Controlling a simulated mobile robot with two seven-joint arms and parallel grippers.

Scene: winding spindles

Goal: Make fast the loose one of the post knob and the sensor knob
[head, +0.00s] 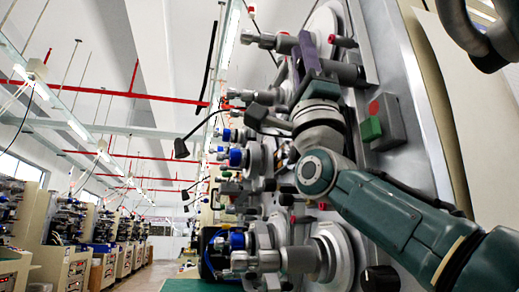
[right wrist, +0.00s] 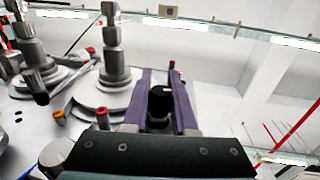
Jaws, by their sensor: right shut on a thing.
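My right gripper (head: 308,48) reaches up against the spindle panel in the head view, its purple fingers among the upper spindle parts. In the right wrist view my right gripper (right wrist: 160,84) has its two purple fingers on either side of a black knob (right wrist: 160,104), and it is shut on that knob. The fingers and the gripper body hide part of the knob. I cannot tell from its looks whether it is the post knob or the sensor knob, nor whether it is loose.
The metal panel (head: 405,75) carries a switch box (head: 383,122) with red and green buttons, right of my forearm. A grey spindle (right wrist: 114,65) stands close left of the fingers, with red-tipped pins nearby. More spindles (head: 262,262) sit lower on the panel.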

